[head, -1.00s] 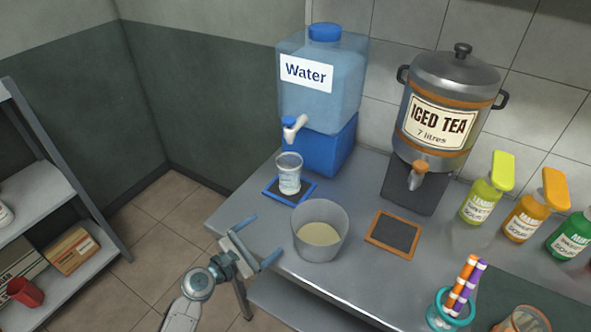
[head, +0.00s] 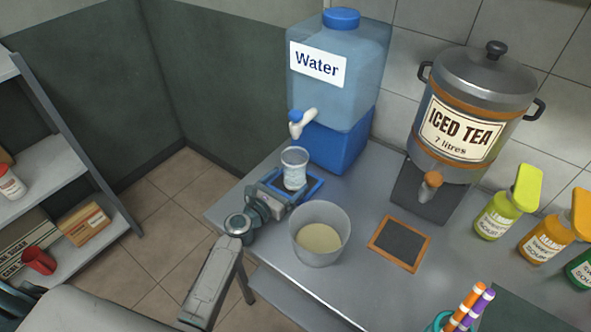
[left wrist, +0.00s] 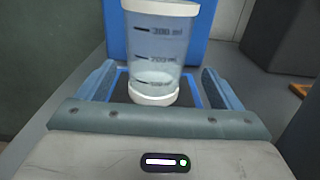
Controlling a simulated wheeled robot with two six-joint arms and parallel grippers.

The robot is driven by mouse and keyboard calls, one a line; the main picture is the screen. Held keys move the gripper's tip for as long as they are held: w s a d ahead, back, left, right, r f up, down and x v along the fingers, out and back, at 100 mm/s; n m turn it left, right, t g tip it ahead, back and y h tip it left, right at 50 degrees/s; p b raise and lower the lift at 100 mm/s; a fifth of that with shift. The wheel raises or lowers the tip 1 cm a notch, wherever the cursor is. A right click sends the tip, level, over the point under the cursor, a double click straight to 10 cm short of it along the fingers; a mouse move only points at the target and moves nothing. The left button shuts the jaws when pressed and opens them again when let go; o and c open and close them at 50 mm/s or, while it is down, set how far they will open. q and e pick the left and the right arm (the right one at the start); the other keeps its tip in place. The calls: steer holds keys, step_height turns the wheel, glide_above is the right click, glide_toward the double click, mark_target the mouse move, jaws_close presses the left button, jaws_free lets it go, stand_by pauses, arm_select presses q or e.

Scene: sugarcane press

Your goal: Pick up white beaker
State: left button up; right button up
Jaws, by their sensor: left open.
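The white beaker (head: 294,169) is a clear measuring cup with a white rim and base. It stands upright on the blue-framed mat (head: 314,189) below the tap of the water dispenser (head: 337,80). My left gripper (head: 289,186) is open at the beaker, with a finger on either side. In the left wrist view the beaker (left wrist: 159,50) stands between the two open fingers, with gaps on both sides. My right gripper is not in view.
A large clear tub with beige contents (head: 320,234) stands close to the right of my left gripper. An orange-framed mat (head: 400,243), the iced tea urn (head: 464,120) and syrup bottles (head: 497,213) are farther right. The white tap (head: 302,124) hangs above the beaker.

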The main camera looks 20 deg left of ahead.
mark_target(288, 178)
arm_select(q)
steer(key=x, duration=0.4)
steer(key=shift+w+a+r+p, duration=0.2)
steer(key=shift+w+r+p, duration=0.1)
steer(key=shift+p, duration=0.1)
steer(key=shift+w+d+f, duration=0.1)
steer(key=shift+w, duration=0.15)
steer(key=shift+c, duration=0.9)
steer(key=c, duration=1.1)
steer(key=shift+o, duration=0.2)
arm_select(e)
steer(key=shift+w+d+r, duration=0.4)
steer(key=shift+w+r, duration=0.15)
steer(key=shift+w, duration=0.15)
arm_select(q)
steer(key=shift+r, duration=0.25)
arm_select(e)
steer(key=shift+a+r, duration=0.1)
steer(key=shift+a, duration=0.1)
